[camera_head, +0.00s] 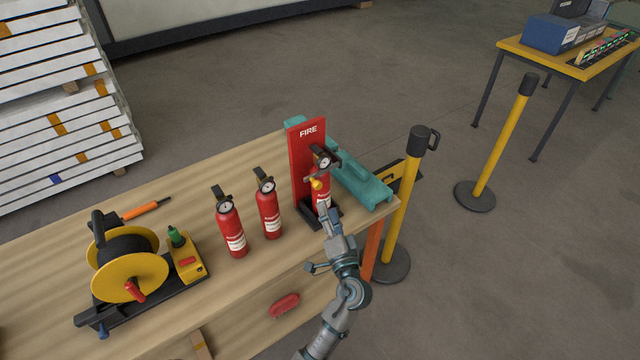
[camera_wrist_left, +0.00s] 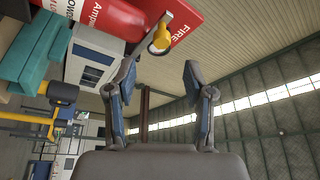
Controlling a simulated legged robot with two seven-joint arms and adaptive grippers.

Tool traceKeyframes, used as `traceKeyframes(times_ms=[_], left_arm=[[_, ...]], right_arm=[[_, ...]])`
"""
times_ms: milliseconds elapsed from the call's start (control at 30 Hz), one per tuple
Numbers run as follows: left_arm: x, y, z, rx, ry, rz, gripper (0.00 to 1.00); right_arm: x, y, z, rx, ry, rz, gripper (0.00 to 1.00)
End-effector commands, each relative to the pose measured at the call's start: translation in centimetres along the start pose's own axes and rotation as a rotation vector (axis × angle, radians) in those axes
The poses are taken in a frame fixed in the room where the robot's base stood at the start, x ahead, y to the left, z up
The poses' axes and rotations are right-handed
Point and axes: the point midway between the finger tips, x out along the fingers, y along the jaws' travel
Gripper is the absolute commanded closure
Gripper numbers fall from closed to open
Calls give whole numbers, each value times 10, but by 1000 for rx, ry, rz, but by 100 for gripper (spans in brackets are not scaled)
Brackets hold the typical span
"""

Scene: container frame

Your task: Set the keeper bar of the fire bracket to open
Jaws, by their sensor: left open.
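The fire bracket (camera_head: 307,153) is a red upright board marked FIRE with a black foot, near the right end of the wooden bench. A red extinguisher (camera_head: 323,196) stands in it. The keeper bar shows a yellow knob (camera_head: 317,184) in front of the extinguisher. In the left wrist view the bar is a grey strip ending in the yellow knob (camera_wrist_left: 160,40), lying across the extinguisher (camera_wrist_left: 112,16). My left gripper (camera_head: 318,241) is open and empty, just in front of the bracket. Its fingers (camera_wrist_left: 160,76) are apart from the knob, which lies beyond them.
Two more extinguishers (camera_head: 230,228) (camera_head: 269,209) stand left of the bracket. A teal object (camera_head: 360,184) lies behind it. A yellow cable reel (camera_head: 130,275) is further left on the bench (camera_head: 185,205). Yellow posts (camera_head: 405,205) (camera_head: 496,145) stand to the right.

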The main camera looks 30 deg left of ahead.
Motion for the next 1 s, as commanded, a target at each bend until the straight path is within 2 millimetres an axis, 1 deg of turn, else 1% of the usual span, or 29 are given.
traceKeyframes(times_ms=[33,200,300,400,533,800,833,867,900,967,1000], left_arm=[[14,-3,0,0,-1,-5,47],[51,-2,0,0,0,-4,47],[67,-2,-1,1,0,-3,47],[79,-1,-1,2,2,-2,47],[86,0,-1,1,1,-1,47],[89,0,0,0,0,0,47],[89,0,0,0,0,0,50],[89,0,0,0,0,0,57],[89,0,0,0,0,0,67],[89,0,0,0,0,0,82],[89,0,1,0,0,1,92]], right_arm=[[2,-1,0,0,-2,0,60],[13,-1,2,-1,-3,-1,60],[17,-1,3,-1,-4,-2,60],[20,0,4,-2,-5,-2,60],[23,0,5,-2,-7,-2,60],[24,0,5,-2,-8,-1,60],[24,0,5,-2,-8,-1,60],[24,0,5,-1,-8,-1,60],[24,0,5,-1,-8,-1,60],[24,0,5,-1,-8,-2,60],[24,0,5,-1,-8,-2,60]])
